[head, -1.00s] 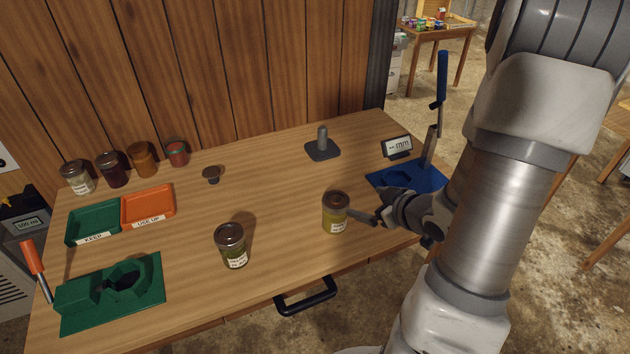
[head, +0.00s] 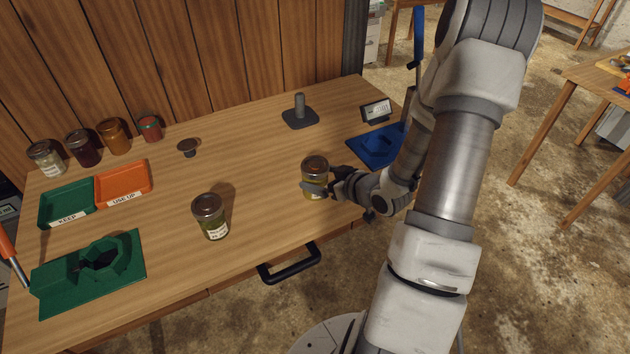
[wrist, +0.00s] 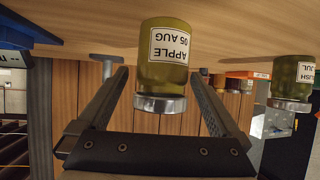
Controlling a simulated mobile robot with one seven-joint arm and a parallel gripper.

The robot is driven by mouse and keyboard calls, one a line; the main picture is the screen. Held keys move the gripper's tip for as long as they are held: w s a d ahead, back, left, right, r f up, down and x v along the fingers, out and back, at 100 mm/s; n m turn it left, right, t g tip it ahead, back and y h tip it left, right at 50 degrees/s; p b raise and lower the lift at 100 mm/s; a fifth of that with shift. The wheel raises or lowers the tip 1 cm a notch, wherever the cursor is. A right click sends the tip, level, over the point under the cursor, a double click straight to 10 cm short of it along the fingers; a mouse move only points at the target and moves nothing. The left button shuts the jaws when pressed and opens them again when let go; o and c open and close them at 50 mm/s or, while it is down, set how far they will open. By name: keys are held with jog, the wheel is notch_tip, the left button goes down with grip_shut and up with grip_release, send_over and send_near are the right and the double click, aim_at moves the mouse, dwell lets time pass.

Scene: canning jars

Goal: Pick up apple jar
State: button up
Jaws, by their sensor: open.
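The apple jar (head: 315,180) stands upright near the table's front right, yellow-green with a metal lid. In the wrist view, which is upside down, the apple jar (wrist: 165,58) shows a white label reading "APPLE 05 AUG". My gripper (head: 322,181) is open and reaches in from the right at the jar's height. In the wrist view the two fingers of my gripper (wrist: 158,76) lie on either side of the jar, with a visible gap at the right finger. Contact at the left finger is hard to tell.
A second greenish jar (head: 210,217) stands to the left. Behind are a dark stand (head: 300,117), a small display (head: 376,111) and a blue fixture (head: 378,148). Green (head: 67,206) and orange (head: 124,186) trays, a green fixture (head: 135,265) and several jars are at left.

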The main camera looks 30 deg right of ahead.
jog(key=x, duration=0.5)
jog(key=shift+w+a, duration=0.25)
jog(key=shift+w, duration=0.1)
jog(key=shift+r, duration=0.1)
jog(key=shift+c, duration=0.2)
grip_shut()
